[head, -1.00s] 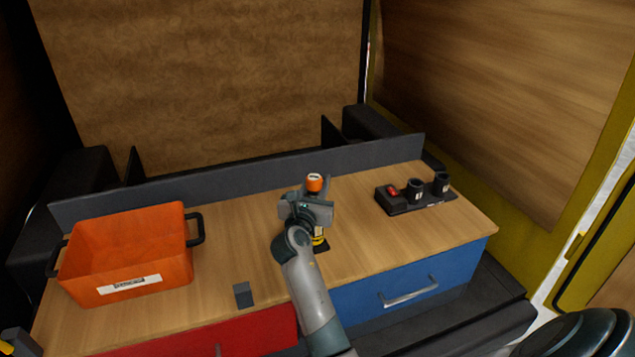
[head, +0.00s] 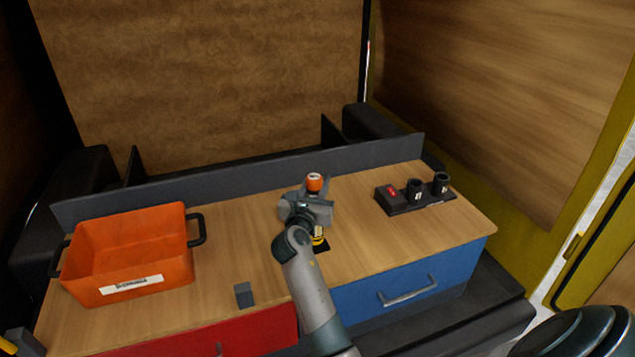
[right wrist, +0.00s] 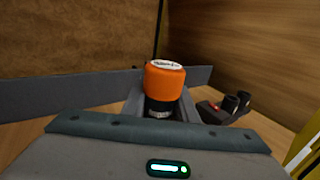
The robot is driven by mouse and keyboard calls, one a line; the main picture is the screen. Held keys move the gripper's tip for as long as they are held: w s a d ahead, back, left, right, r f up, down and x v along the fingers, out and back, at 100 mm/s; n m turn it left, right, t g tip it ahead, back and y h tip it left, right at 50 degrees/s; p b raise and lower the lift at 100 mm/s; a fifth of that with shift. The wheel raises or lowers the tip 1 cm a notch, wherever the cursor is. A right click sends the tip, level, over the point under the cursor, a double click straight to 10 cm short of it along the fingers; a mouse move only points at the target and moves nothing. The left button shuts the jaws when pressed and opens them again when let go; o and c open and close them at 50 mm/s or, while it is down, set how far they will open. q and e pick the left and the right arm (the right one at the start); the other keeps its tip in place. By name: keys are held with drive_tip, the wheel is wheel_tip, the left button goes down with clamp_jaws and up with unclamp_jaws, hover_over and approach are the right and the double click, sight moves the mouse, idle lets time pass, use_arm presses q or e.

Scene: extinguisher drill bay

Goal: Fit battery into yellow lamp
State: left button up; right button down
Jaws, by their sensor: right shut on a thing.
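My right gripper (head: 308,207) is over the middle of the worktop, shut on the battery. The battery (head: 314,183) has an orange top with a white label and stands upright. In the right wrist view the battery (right wrist: 164,82) shows its black lower body between the fingers. The yellow lamp (head: 319,240), yellow and black, stands on the worktop just below my gripper, mostly hidden by it. Whether the battery touches the lamp is hidden.
An orange bin (head: 130,287) stands at the left of the worktop. A black dock (head: 404,207) with two dark cylinders and a red part sits at the right. A small grey block (head: 244,295) is near the front edge. A low dark wall (head: 240,178) runs along the back.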

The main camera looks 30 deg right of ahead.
idle(0.4)
drive_tip(key=c, duration=1.3)
unclamp_jaws()
drive_tip(key=shift+c, duration=0.2)
drive_tip(key=shift+p, duration=0.3)
